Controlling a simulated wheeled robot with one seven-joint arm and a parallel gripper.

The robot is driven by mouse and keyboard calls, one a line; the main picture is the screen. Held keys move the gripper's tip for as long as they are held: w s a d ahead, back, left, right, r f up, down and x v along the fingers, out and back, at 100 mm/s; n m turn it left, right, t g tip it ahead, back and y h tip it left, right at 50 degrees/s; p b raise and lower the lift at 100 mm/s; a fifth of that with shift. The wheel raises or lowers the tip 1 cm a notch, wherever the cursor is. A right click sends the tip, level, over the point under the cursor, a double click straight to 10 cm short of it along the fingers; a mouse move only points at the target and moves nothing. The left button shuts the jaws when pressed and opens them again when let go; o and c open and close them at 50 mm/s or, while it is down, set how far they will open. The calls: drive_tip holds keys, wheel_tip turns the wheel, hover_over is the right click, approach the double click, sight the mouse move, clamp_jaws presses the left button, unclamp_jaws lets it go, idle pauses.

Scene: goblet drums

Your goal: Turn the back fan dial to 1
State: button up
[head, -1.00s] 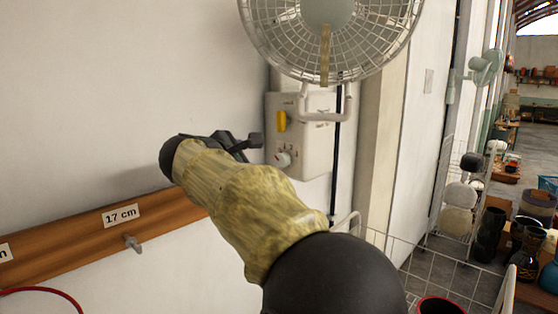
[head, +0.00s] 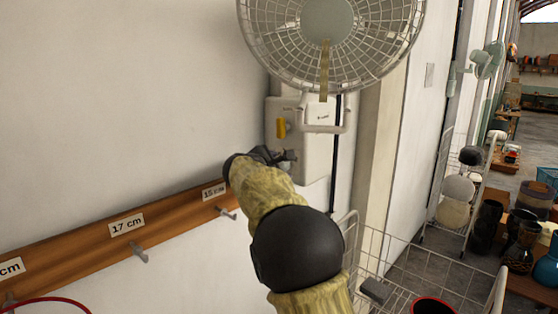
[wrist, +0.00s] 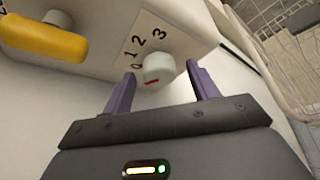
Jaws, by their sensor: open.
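The white fan dial (wrist: 158,68) sits on the pale control box (head: 318,150) on the wall below the near fan (head: 330,35). In the wrist view the numbers 0, 1, 2 and 3 curve around its left and upper sides. A red mark shows on its lower part; I cannot tell exactly which number it matches. My gripper (wrist: 161,72) is open, with one purple finger on each side of the dial; contact is not clear. In the head view my gripper (head: 284,158) is at the box's lower left, hiding most of the dial.
A yellow knob (wrist: 42,38) is on the same box, left of the dial. A wooden rail with hooks (head: 90,240) runs along the wall at left. A wire basket (head: 400,265) stands at lower right. A second, green fan (head: 489,60) is farther back.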

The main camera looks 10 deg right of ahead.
drive_tip(key=shift+w+d+f, duration=0.15)
drive_tip(key=shift+w+d, duration=0.1)
drive_tip(key=shift+w, duration=0.1)
drive_tip(key=c, duration=1)
